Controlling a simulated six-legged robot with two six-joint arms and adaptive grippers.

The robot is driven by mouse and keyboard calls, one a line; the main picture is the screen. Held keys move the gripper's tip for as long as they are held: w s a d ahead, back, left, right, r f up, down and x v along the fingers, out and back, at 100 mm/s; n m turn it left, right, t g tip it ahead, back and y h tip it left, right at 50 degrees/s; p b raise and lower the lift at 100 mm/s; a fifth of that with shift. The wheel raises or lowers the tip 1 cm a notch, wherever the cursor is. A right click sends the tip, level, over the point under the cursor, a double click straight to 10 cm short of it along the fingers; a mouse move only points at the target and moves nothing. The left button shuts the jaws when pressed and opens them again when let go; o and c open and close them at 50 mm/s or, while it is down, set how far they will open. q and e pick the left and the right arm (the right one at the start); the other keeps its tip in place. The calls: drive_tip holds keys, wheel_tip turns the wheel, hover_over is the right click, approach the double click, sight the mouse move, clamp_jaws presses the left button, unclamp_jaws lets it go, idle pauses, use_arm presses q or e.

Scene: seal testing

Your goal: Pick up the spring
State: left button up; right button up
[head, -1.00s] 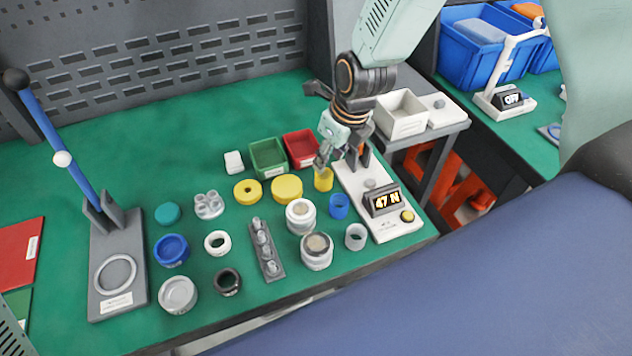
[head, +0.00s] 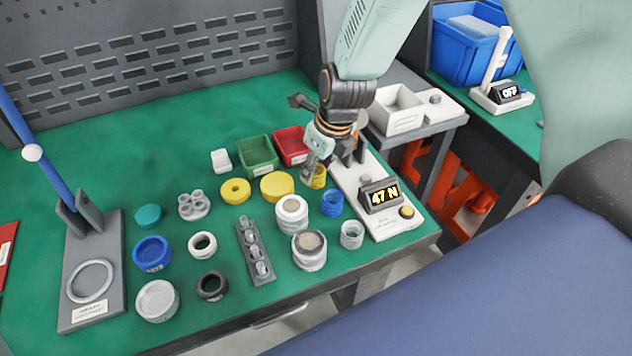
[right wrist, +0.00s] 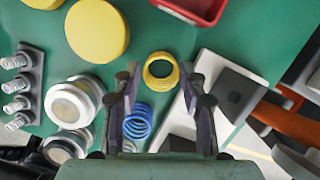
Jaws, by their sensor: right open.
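A yellow coil spring (head: 319,180) stands on the green mat beside the white tester. My right gripper (head: 316,163) is just above it and partly hides it. In the right wrist view the gripper (right wrist: 161,88) is open, and the yellow spring (right wrist: 160,71) shows in the gap ahead of the fingers, not held. A blue coil spring (head: 332,204) stands nearer the front edge; in the wrist view it (right wrist: 138,121) lies near the left finger. A grey coil spring (head: 352,236) stands in front of the blue one. My left gripper is out of view.
The tester (head: 392,222) reads 47 N. Green (head: 258,156) and red (head: 291,147) bins stand behind. A yellow disc (head: 277,186), white-topped cylinders (head: 292,215) and a rack of small springs (head: 255,252) are to the left. A blue lever press (head: 92,273) stands far left.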

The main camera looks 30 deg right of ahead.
drive_tip(key=shift+x, duration=0.75)
drive_tip(key=shift+w+f+b, duration=0.2)
drive_tip(key=shift+f+b, duration=0.05)
drive_tip(key=shift+b, duration=0.15)
drive_tip(key=shift+f, duration=0.1)
drive_tip(key=shift+s+d, duration=0.1)
drive_tip(key=shift+s, duration=0.1)
drive_tip(key=shift+w, duration=0.15)
drive_tip(key=shift+c, duration=1.4)
drive_tip(key=c, duration=0.5)
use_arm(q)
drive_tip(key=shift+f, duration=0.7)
use_arm(e)
drive_tip(key=shift+c, duration=0.2)
